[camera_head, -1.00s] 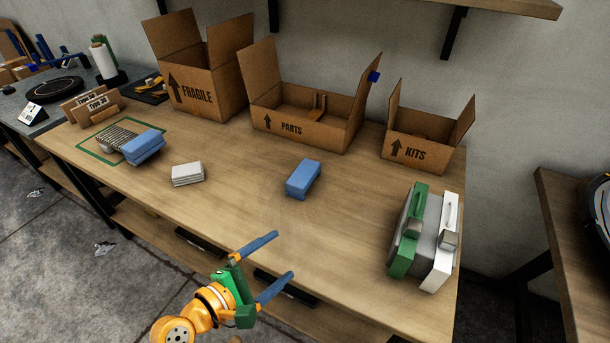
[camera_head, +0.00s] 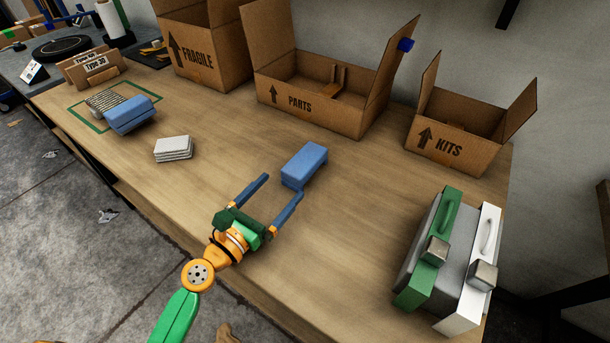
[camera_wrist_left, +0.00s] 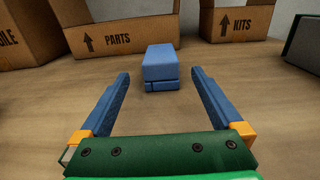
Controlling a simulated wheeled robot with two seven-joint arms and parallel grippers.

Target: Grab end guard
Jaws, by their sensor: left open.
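A blue block (camera_head: 304,163) lies alone on the wooden table (camera_head: 350,230), in front of the PARTS box. It may be the end guard, but no label shows this. In the left wrist view the blue block (camera_wrist_left: 160,68) sits centred, just beyond and between the two blue fingers. My left gripper (camera_head: 281,186) is open and empty over the table, on the near side of the block. One fingertip appears close to the block's near corner; I cannot tell if they touch. My right gripper is not in view.
Open cartons marked FRAGILE (camera_head: 200,65), PARTS (camera_head: 312,106) and KITS (camera_head: 452,147) stand along the back. A green panel (camera_head: 420,280) and a white panel (camera_head: 470,300) flank a grey body at right. Another blue block (camera_head: 130,115) and a white stack (camera_head: 173,149) lie at left.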

